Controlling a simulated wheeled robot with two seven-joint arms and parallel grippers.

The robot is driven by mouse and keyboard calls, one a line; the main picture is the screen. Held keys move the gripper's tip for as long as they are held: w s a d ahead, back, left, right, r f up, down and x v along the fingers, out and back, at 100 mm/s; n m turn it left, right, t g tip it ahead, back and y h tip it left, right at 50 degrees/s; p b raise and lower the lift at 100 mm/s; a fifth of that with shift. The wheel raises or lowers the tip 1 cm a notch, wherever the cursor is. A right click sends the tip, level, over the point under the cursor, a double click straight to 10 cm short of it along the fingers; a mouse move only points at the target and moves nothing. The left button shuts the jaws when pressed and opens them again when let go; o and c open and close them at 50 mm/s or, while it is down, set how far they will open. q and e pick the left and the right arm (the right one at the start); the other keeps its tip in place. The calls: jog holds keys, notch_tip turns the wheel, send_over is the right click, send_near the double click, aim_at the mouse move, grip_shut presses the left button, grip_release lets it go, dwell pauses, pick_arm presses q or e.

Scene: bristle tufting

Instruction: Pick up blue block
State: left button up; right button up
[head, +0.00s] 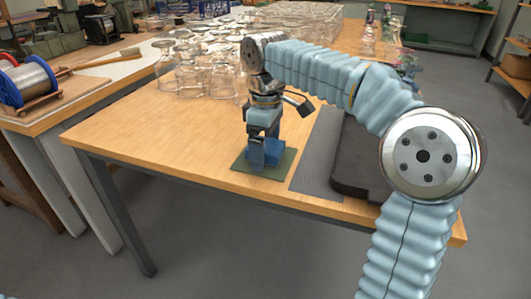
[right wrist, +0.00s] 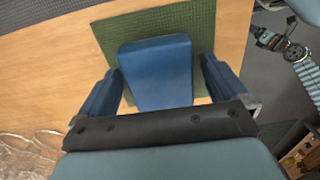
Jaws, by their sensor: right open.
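The blue block (right wrist: 158,72) sits on a green mat (right wrist: 112,32) on the wooden table. In the right wrist view it lies between the two spread blue fingers of my right gripper (right wrist: 161,88), with a gap on each side. In the head view my right gripper (head: 264,155) points down over the green mat (head: 284,168), low at the table's front. There the block cannot be told clearly from the blue fingers. My left gripper is not in the head view; what looks like it (right wrist: 263,38) shows small at the upper right of the right wrist view, its jaws unclear.
A grey mesh mat (head: 318,160) and a black tray-like slab (head: 355,165) lie right of the green mat. Several clear glass jars (head: 215,75) stand behind the gripper. The table (head: 165,135) is clear on the left. A wire spool (head: 28,82) rests on the neighbouring bench.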

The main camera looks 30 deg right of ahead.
jog(key=c, duration=1.1)
jog(key=shift+r, duration=0.1)
